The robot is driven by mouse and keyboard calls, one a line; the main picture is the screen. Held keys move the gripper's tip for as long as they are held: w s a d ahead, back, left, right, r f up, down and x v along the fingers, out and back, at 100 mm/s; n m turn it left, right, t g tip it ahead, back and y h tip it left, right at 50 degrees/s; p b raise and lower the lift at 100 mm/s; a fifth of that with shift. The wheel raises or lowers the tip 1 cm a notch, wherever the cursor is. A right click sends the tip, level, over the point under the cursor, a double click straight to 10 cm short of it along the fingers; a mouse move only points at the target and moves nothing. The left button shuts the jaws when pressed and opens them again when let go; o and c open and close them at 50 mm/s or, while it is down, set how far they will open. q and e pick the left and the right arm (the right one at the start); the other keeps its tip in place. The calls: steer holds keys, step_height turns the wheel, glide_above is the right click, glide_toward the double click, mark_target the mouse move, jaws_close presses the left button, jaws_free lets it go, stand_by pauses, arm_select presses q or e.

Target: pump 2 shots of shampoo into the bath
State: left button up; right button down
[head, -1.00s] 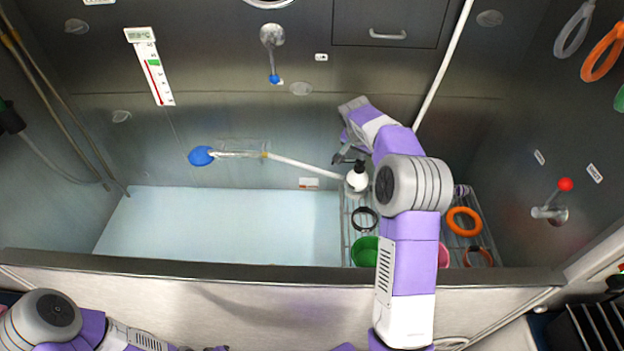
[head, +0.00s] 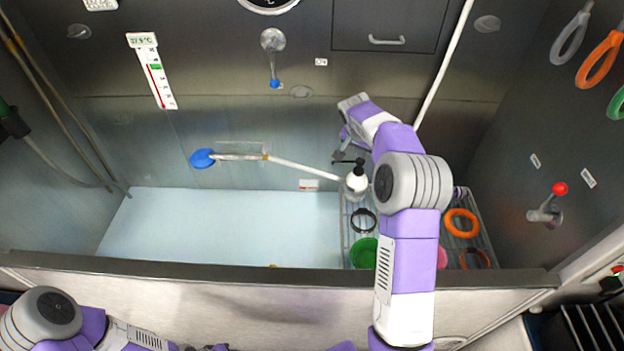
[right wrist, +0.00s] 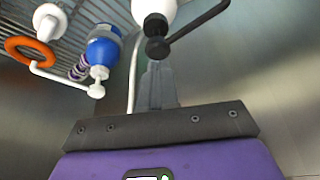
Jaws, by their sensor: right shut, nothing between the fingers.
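A white bottle with a black pump head (head: 356,182) stands on the wire rack at the right end of the bath (head: 220,225). The pump's spout points left in the head view. In the right wrist view the black pump (right wrist: 157,35) is close to my fingertips; I cannot tell whether they touch. My right gripper (head: 341,157) is shut and empty, beside the pump head; its fingers also show in the right wrist view (right wrist: 157,72). A blue bottle with a white pump (right wrist: 103,52) stands nearby. My left gripper (head: 205,348) is mostly cut off at the bottom edge.
The rack also holds a green bowl (head: 363,252), an orange ring (head: 461,222) and a dark ring (head: 363,221). The front rim (head: 200,268) runs across. The bath floor is mostly bare.

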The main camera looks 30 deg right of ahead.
steer(key=shift+r, duration=0.1)
stand_by(0.3)
step_height(320, 180, up, 6)
steer(key=p, duration=0.5)
stand_by(0.5)
